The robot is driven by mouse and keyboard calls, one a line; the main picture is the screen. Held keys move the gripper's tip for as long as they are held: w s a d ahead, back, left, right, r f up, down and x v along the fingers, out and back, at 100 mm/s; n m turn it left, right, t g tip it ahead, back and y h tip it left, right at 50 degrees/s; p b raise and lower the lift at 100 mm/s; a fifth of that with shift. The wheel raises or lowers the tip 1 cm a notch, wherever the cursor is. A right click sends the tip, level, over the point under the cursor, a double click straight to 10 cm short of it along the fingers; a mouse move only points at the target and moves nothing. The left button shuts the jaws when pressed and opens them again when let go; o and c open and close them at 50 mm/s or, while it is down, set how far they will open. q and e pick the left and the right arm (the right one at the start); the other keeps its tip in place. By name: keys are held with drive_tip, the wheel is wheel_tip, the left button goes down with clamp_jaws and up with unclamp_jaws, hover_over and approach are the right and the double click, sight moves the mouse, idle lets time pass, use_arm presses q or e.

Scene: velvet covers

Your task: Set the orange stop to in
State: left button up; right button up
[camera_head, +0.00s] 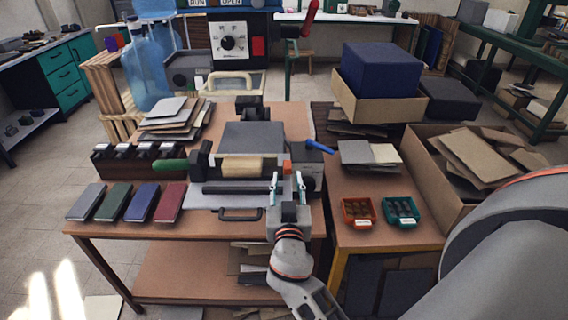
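The orange stop (287,167) is a small orange block at the right front of the grey press-like machine (252,138) on the wooden bench. My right gripper (287,178) reaches in from the front right, its two pale fingers spread apart. The orange stop shows just beyond the gap between the fingertips. I see no contact, but the depth between them is hard to judge. Whether the stop is in or out cannot be told from this view. My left gripper is not in view.
A green handle (170,164) sticks out at left. Several coloured books (127,202) lie front left. Orange (347,220) and teal (413,219) bins stand on the right table.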

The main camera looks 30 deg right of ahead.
sight(288, 170)
drive_tip(key=p+x, duration=0.1)
drive_tip(key=x, duration=0.5)
drive_tip(key=shift+s+r+p, duration=0.1)
drive_tip(key=shift+r+p, duration=0.05)
drive_tip(key=shift+p, duration=0.15)
drive_tip(key=shift+w+d, duration=0.3)
drive_tip(key=shift+w, duration=0.05)
clamp_jaws()
